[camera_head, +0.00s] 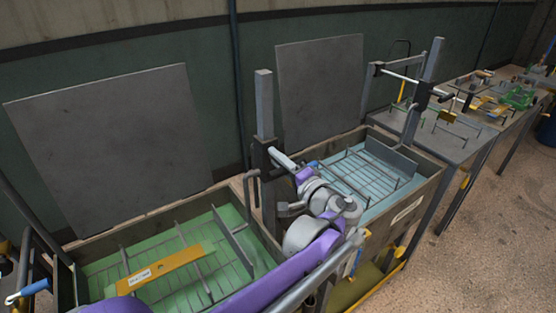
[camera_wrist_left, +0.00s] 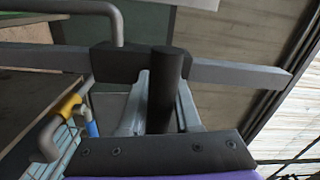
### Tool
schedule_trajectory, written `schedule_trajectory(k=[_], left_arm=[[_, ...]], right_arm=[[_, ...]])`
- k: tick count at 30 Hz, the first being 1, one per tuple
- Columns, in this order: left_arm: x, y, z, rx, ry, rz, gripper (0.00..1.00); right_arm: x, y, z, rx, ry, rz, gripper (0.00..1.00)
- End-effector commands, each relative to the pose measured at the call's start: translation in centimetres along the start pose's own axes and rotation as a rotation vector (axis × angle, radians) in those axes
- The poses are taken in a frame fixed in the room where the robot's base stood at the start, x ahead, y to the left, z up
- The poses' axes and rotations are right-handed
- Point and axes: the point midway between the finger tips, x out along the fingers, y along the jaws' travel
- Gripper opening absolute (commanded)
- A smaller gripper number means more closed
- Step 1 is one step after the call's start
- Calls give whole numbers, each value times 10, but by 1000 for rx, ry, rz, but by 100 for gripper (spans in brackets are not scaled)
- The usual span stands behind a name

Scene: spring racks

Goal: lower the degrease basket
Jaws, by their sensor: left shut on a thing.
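My left gripper (camera_head: 281,158) is at the upright post (camera_head: 264,105) between two tanks. In the left wrist view its fingers (camera_wrist_left: 160,118) are shut on a dark round handle (camera_wrist_left: 167,80), which stands out from a dark block on the grey post (camera_wrist_left: 225,74). A wire basket (camera_head: 232,247) sits in the left tank (camera_head: 120,238), in green liquid. Another wire basket (camera_head: 388,155) sits in the right tank (camera_head: 425,165), in pale blue liquid. I cannot read which is the degrease one. My right gripper is not in view.
Grey panels (camera_head: 115,145) (camera_head: 320,92) stand behind the tanks. A second post (camera_head: 433,62) and a bench (camera_head: 440,140) with tools are at the right. The floor (camera_head: 490,215) there is open.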

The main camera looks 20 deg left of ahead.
Motion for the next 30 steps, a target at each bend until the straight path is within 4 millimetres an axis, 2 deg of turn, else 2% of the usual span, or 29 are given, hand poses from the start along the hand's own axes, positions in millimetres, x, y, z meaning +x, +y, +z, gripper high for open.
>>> schedule_trajectory(k=[18,24,30], left_arm=[[-2,124,25,-3,-1,10,0],[-2,149,30,-4,-1,9,0],[-2,160,32,-4,-1,9,0]], right_arm=[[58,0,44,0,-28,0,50],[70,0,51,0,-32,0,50],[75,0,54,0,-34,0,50]])
